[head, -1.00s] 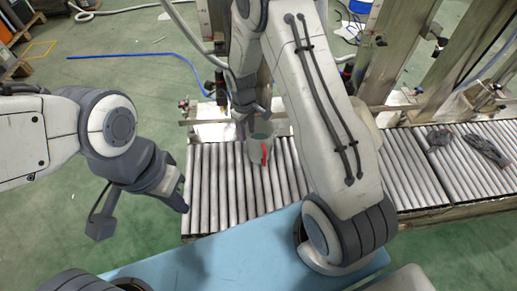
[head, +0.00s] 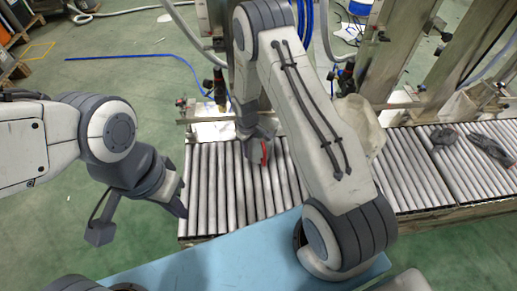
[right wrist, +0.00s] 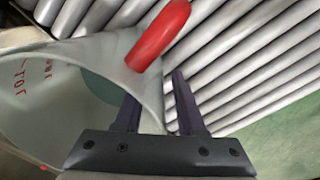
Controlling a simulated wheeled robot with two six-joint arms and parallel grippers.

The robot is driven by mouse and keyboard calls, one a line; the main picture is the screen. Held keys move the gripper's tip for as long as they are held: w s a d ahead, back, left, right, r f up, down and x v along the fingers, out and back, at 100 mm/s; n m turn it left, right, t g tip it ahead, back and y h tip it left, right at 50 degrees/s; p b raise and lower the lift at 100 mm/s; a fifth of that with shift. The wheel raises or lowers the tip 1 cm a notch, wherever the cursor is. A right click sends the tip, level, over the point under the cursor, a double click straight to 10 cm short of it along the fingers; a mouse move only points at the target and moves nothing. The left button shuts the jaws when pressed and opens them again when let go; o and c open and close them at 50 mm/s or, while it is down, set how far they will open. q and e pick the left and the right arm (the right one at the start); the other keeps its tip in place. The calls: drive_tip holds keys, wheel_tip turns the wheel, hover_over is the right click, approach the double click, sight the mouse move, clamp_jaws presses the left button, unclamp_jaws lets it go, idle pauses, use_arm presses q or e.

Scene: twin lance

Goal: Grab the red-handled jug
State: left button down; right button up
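The jug is a pale translucent vessel with printed markings and a red handle (head: 265,151). In the head view it stands on the roller conveyor, mostly hidden behind my right gripper (head: 262,135). In the right wrist view the jug (right wrist: 45,100) fills the left side, with its red handle (right wrist: 160,35) at top centre. My right gripper (right wrist: 158,112) is open there; the jug's wall edge runs between its two fingers, and I cannot tell whether they touch it. My left gripper (head: 180,203) is beside the conveyor's left end, apart from the jug; its finger opening is unclear.
The roller conveyor (head: 222,190) runs across the middle, with a blue surface (head: 225,262) in front. Metal posts and a machine frame (head: 385,55) stand behind. The rollers left of the jug are clear.

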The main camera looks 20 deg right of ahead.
clamp_jaws()
drive_tip(key=shift+r, duration=0.1)
idle(1.2)
